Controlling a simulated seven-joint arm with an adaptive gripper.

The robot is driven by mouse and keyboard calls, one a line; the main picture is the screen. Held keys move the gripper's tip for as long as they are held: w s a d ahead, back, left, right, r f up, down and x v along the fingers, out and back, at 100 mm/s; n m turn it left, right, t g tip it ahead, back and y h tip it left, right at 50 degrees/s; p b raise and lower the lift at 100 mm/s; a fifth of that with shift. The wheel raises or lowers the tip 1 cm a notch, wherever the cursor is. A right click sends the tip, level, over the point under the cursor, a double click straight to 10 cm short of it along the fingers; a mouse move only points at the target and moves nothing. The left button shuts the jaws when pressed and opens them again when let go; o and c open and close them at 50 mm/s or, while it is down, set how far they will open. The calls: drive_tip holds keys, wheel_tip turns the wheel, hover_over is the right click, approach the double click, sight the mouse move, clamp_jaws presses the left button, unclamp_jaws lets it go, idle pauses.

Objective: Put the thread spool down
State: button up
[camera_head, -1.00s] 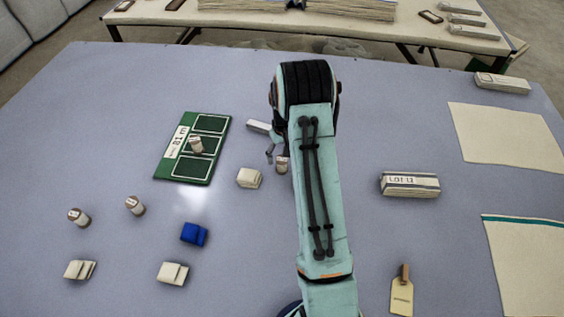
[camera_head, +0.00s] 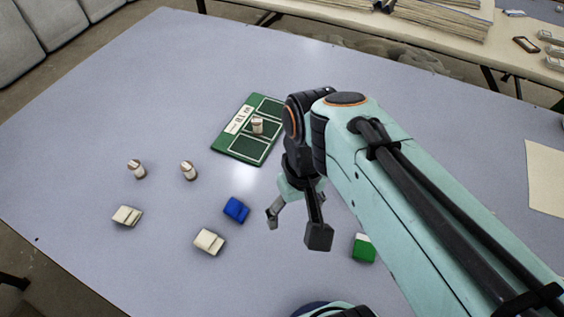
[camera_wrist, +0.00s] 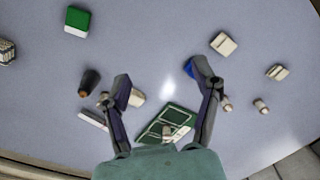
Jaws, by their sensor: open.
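A pale thread spool (camera_head: 258,126) stands on the green board (camera_head: 231,153), in its middle outlined square. The board has a white label strip along its left side. In the wrist view the board (camera_wrist: 148,137) and the spool on it (camera_wrist: 167,131) lie near the gripper's base, partly covered by it. Two more spools, a left one (camera_head: 137,170) and a right one (camera_head: 189,171), stand on the table left of the board. My gripper (camera_head: 295,225) is open and empty, over the table to the right of the blue folded cloth (camera_head: 236,209) and apart from the board.
Cream folded cloths (camera_head: 127,216) (camera_head: 209,241) lie at the front left. A green and white folded piece (camera_head: 363,248) lies beside my arm. A dark tapered object (camera_wrist: 89,81) shows in the wrist view. The table's far left is clear.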

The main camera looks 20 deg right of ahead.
drive_tip(key=shift+o, duration=0.5)
drive_tip(key=s+a+f, duration=0.1)
drive_tip(key=s+a, duration=0.1)
drive_tip(key=s, duration=0.4)
drive_tip(key=shift+n, duration=0.3)
